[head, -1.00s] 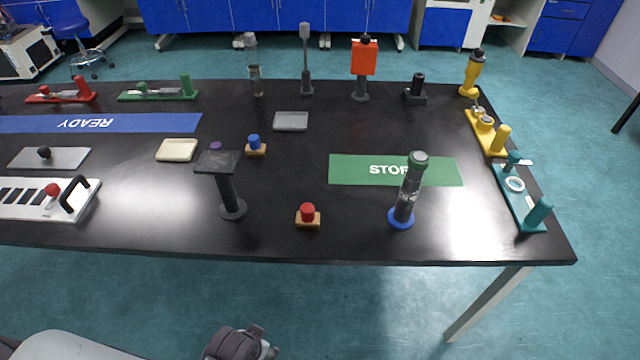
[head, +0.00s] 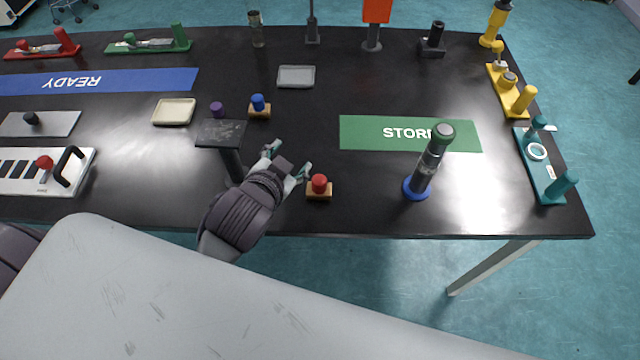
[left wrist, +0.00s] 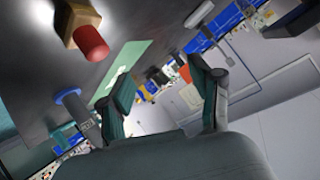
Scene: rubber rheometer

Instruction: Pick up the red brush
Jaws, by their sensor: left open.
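The red brush (head: 319,184) has a red knob on a small tan wooden block and stands upright near the front edge of the black table. My left gripper (head: 289,161) is open and empty, just left of the brush and apart from it. In the left wrist view the brush (left wrist: 90,41) shows at the upper left, outside the open fingers (left wrist: 166,92). My right gripper does not show in either view.
A clear cylinder on a blue base (head: 416,188) stands to the right of the brush. A blue brush (head: 258,106) and a purple knob (head: 217,109) are farther back. The green STORE mat (head: 362,133) is mostly clear.

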